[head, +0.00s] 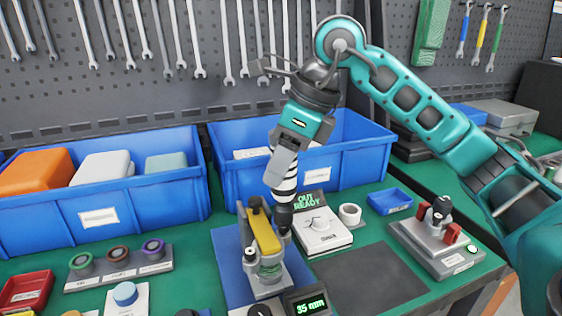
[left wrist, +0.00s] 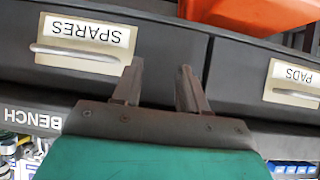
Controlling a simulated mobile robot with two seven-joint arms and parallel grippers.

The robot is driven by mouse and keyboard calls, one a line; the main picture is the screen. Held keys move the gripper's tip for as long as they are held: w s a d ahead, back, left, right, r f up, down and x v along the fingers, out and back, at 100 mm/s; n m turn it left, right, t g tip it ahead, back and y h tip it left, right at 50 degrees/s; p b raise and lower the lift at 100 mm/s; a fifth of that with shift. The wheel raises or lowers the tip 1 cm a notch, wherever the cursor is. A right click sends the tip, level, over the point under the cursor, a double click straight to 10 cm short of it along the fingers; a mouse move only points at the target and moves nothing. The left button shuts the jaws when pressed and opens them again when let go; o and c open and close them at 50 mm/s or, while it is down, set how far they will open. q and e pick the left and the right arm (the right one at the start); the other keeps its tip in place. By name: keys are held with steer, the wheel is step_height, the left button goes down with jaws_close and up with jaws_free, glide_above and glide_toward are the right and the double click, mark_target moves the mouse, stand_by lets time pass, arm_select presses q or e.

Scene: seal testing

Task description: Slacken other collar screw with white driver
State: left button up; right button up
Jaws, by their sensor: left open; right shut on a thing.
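My right gripper (head: 280,163) is shut on the white driver (head: 289,178), which has black bands. The driver points down, its dark lower end (head: 285,214) at the right side of the yellow-topped test fixture (head: 262,232). The collar screws are too small or hidden to make out, so I cannot tell whether the tip is seated in one. The fixture has a grey base and a greenish ring low at its front. My left gripper (left wrist: 158,88) is open and empty in the left wrist view, in front of the bench drawers; it is not in the head view.
Blue bins (head: 140,205) stand behind the fixture. A white device (head: 318,235) with a "CUT READY" display is close on its right, and a "35 mm" readout (head: 308,303) in front. A ring rack (head: 118,262) is at left. A dark mat (head: 370,278) lies clear.

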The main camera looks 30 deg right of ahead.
steer(key=shift+r+p, duration=2.15)
steer(key=shift+r, duration=0.4)
steer(key=shift+w+f, duration=0.1)
